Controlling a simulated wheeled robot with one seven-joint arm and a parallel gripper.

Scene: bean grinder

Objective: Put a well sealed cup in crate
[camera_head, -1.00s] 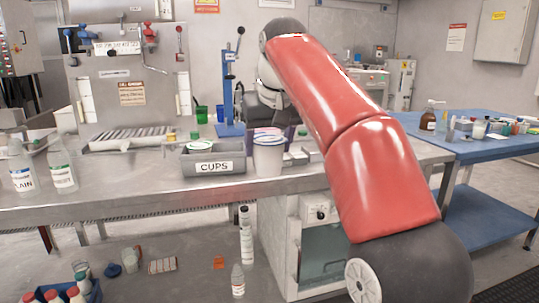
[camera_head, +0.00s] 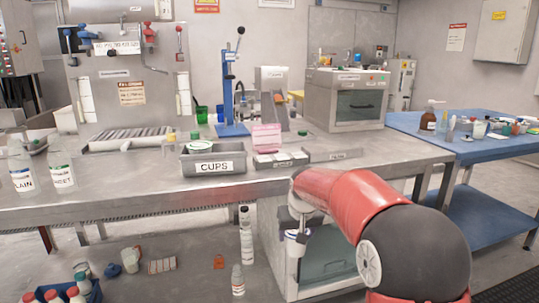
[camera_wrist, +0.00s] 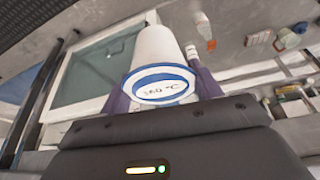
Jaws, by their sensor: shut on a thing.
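My gripper (camera_wrist: 165,88) is shut on a white cup (camera_wrist: 158,45), with a purple finger on each side of it. The cup's end towards the wrist camera has a blue ring and dark print, too blurred to read surely. A grey crate labelled CUPS (camera_head: 213,166) stands on the table, left of my arm. A white and green item (camera_head: 200,145) shows at its top. I cannot tell how well the held cup is sealed.
A pink box (camera_head: 267,137) stands right of the crate. Clear bottles (camera_head: 61,172) stand at the table's left. A blue press (camera_head: 231,100) and an oven (camera_head: 345,100) are behind. A cabinet with a glass door (camera_head: 325,255) is under the table by my arm. Small items lie below left.

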